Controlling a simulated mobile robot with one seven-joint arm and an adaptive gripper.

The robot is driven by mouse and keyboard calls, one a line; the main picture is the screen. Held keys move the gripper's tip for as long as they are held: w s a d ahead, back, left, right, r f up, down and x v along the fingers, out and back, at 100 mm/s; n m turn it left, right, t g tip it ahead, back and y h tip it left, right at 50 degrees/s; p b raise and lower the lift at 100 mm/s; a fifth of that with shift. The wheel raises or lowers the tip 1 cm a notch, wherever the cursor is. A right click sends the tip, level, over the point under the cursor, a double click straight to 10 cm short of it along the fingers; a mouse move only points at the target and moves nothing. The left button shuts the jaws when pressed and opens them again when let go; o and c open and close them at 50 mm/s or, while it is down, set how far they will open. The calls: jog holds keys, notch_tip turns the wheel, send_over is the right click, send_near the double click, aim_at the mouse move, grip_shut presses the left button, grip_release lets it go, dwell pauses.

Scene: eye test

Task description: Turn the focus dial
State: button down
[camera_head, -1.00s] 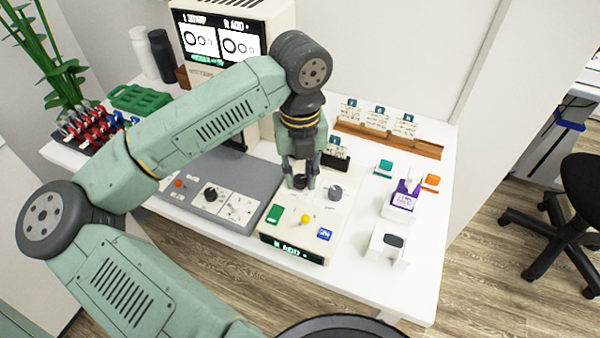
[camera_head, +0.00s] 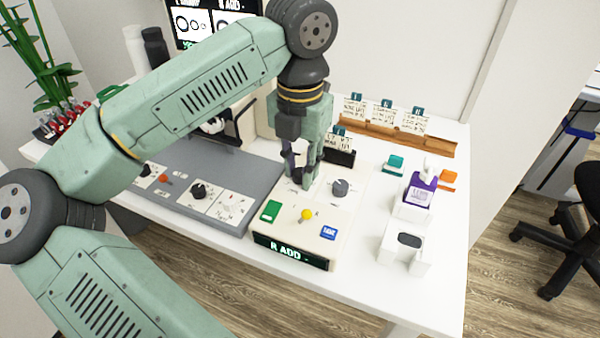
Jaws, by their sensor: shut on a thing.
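My gripper (camera_head: 302,172) points down over the left rear of a cream control box (camera_head: 262,226). It is shut on a dark dial (camera_head: 299,179), which its fingers mostly hide. Beside it to the right is a grey dial (camera_head: 341,188) on the same box, clear of the fingers. The box also has a green button (camera_head: 270,211), a yellow-topped lever (camera_head: 306,215) and a blue button (camera_head: 328,232). Its front display (camera_head: 291,252) reads "R ADD -". I cannot read any label naming the dials.
A grey panel with a black knob (camera_head: 199,191) adjoins on the left. A small black card holder (camera_head: 341,156) stands just behind the gripper. A wooden card rack (camera_head: 400,136) is behind.

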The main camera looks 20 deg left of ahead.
jog(key=shift+m, duration=0.5)
jog(key=c, duration=1.4)
grip_release()
jog(key=shift+o, duration=0.2)
notch_tip(320, 180, up, 12)
